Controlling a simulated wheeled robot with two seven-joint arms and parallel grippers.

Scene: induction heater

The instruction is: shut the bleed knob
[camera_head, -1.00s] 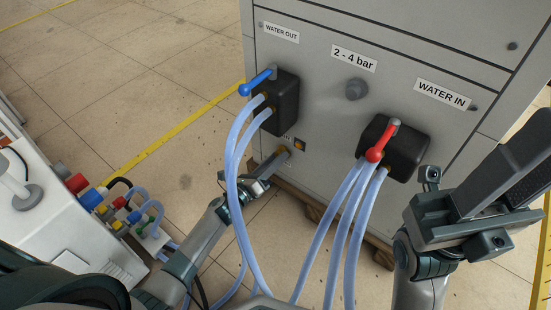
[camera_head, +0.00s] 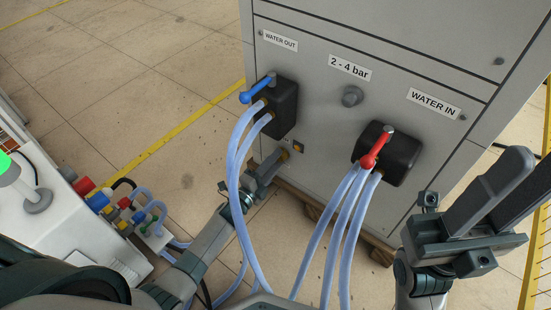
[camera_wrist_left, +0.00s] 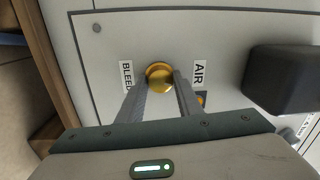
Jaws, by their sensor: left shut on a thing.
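The brass bleed knob (camera_wrist_left: 159,76) sits on the grey cabinet's front panel, between the BLEED label (camera_wrist_left: 127,76) and the AIR label (camera_wrist_left: 199,73). In the wrist view my left gripper (camera_wrist_left: 161,86) has one finger on each side of the knob and is shut on it. In the head view my left gripper (camera_head: 274,165) reaches the low panel, where its fingers largely hide the knob. My right gripper (camera_head: 511,190) is raised at the right, in front of the cabinet; its two fingers stand apart, empty.
Blue hoses (camera_head: 241,190) hang from the WATER OUT block (camera_head: 285,105), close to my left arm. More hoses (camera_head: 338,220) hang from the WATER IN block (camera_head: 402,160), between my arms. A white machine (camera_head: 55,225) with a green lamp (camera_head: 8,168) stands at left.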

